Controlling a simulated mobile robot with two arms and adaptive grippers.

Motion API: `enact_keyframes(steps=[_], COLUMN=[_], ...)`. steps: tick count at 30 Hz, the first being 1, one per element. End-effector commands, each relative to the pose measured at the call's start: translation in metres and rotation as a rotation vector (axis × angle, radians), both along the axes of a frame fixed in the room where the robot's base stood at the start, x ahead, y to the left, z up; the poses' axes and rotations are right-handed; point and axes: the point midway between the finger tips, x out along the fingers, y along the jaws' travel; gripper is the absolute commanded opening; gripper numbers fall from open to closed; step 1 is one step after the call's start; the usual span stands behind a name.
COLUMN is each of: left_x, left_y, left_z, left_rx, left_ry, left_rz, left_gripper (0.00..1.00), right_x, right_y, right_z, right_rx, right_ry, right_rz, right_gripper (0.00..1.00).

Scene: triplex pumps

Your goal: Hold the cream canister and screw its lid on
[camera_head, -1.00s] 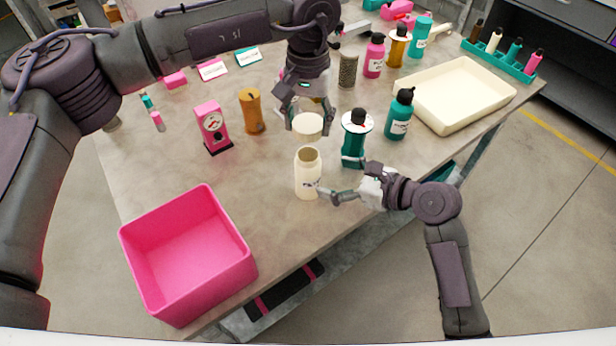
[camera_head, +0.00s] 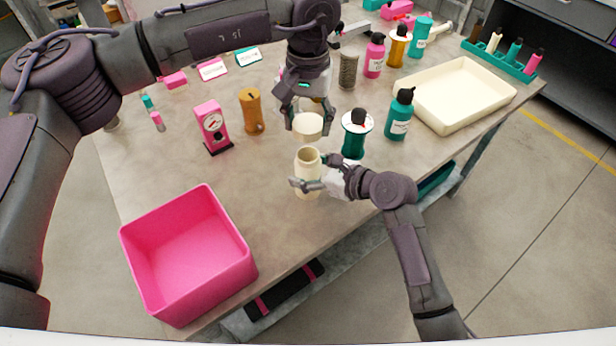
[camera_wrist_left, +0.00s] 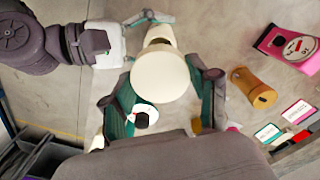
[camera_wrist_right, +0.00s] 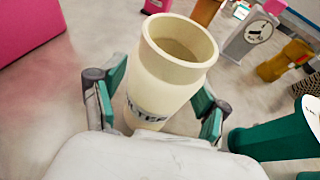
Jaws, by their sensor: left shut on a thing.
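The cream canister (camera_head: 308,161) stands upright and open-topped on the table; the right wrist view shows its hollow mouth and dark lettering (camera_wrist_right: 170,75). The cream lid (camera_head: 307,128) is held level just above the canister, apart from its mouth. My left gripper (camera_head: 308,119) is shut on the lid; in the left wrist view the lid (camera_wrist_left: 160,77) sits between its fingertips and hides most of the canister. My right gripper (camera_head: 312,174) is low at the canister, with one finger on each side. In the right wrist view small gaps show between the fingers (camera_wrist_right: 155,105) and the canister wall.
A teal spool-like container (camera_head: 355,140) stands close right of the canister, with a teal bottle (camera_head: 399,118) beyond. A pink bin (camera_head: 190,255) is at front left, a cream tray (camera_head: 455,95) at right. A pink dial device (camera_head: 212,130) and an orange cylinder (camera_head: 251,112) stand left.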

Motion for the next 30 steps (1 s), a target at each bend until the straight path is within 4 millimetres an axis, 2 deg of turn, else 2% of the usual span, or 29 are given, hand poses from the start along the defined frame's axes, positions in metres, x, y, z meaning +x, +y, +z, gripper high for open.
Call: enact_keyframes(steps=[1,12,17,27,30], left_x=[0.0,0.0,0.0,-0.001,0.0], left_y=[0.0,0.0,0.0,0.0,0.0], left_z=[0.0,0.0,-0.004,-0.048,-0.05], left_rx=[0.0,0.0,0.0,0.002,0.001], left_ry=[0.0,0.0,0.001,0.001,-0.001], left_rz=[0.0,0.0,0.0,0.0,0.0], left_gripper=[0.36,0.36,0.36,0.36,0.36], right_x=[0.0,0.0,0.0,0.0,0.0], right_y=[0.0,0.0,0.0,0.0,0.0], right_z=[0.0,0.0,0.0,0.0,0.0], right_rx=[0.0,0.0,0.0,0.001,0.001], right_ry=[0.0,0.0,0.0,0.001,0.001], right_rz=[0.0,0.0,0.0,0.0,0.0], right_gripper=[0.6,0.0,0.0,0.0,0.0])
